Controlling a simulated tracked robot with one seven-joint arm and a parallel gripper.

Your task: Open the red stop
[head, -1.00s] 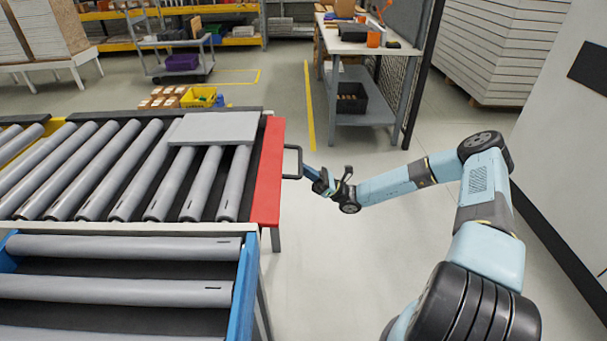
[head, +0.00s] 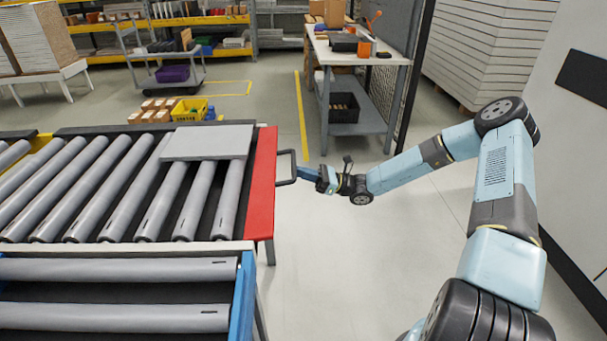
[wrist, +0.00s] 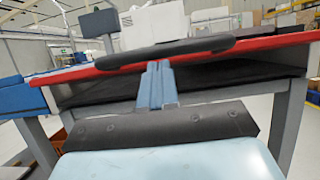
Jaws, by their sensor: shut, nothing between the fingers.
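The red stop (head: 264,184) is a red bar across the right end of the roller conveyor. A dark loop handle (head: 286,166) sticks out from its right side. My gripper (head: 303,173) is at the handle from the right, its blue fingers together with nothing between them. In the wrist view the closed fingers (wrist: 157,86) reach up to the dark handle bar (wrist: 165,53), with the red stop (wrist: 268,43) behind it. I cannot tell whether the fingertips touch the handle.
A grey panel (head: 208,142) lies on the rollers beside the stop. A second, blue-edged conveyor (head: 243,295) is in front. A workbench (head: 357,48) stands at the back, and a white wall unit is at the right. The floor right of the stop is clear.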

